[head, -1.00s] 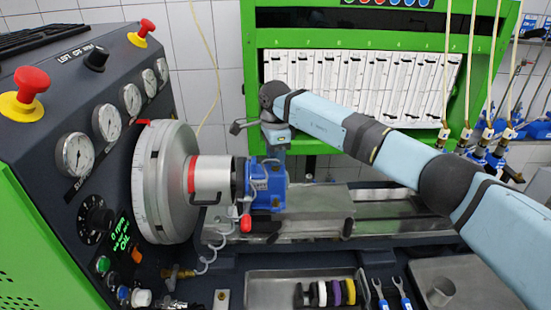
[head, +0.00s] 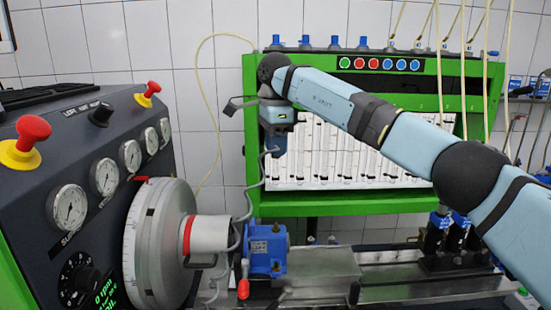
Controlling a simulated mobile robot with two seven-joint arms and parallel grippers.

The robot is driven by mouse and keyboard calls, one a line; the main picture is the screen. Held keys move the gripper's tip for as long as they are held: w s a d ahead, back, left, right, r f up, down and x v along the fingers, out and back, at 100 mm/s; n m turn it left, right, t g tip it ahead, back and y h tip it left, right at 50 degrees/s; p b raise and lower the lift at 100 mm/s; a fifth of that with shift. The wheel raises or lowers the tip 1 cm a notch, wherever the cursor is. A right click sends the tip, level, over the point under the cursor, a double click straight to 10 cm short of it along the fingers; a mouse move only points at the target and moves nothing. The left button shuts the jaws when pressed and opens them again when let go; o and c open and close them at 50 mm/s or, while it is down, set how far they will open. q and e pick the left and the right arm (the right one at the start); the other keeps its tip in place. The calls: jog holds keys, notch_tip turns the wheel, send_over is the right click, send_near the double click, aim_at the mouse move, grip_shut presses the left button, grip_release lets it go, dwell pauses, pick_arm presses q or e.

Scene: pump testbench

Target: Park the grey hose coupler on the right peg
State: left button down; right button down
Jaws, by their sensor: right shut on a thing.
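My right gripper (head: 274,146) points down in front of the white flowmeter panel, well above the blue pump. It is shut on the end of a grey hose (head: 262,178), where the coupler sits. The coupler is too small and dark to make out clearly between the fingers. The hose hangs from the gripper, passes left of the pump and drops out of view at the bottom. I cannot make out the right peg. My left gripper is not in view.
The blue pump (head: 266,250) stands on the bench beside the large flywheel disc (head: 150,245). The green-framed panel (head: 400,205) stands behind my gripper. Dark fittings with blue tops (head: 455,230) stand at right under my arm. The control console (head: 95,145) fills the left.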

jog(key=shift+r, duration=0.1)
jog(key=shift+r+p, duration=0.1)
jog(key=shift+p, duration=0.3)
jog(key=shift+s+f+b, duration=0.15)
jog(key=shift+f+b, duration=0.15)
jog(key=shift+f, duration=0.05)
jog(key=s+b, duration=0.9)
jog(key=s, duration=1.2)
jog(key=a+p, duration=0.5)
jog(key=a, duration=1.1)
jog(key=shift+w+r+p, duration=0.2)
jog(key=shift+w+p, duration=0.15)
jog(key=shift+w, duration=0.1)
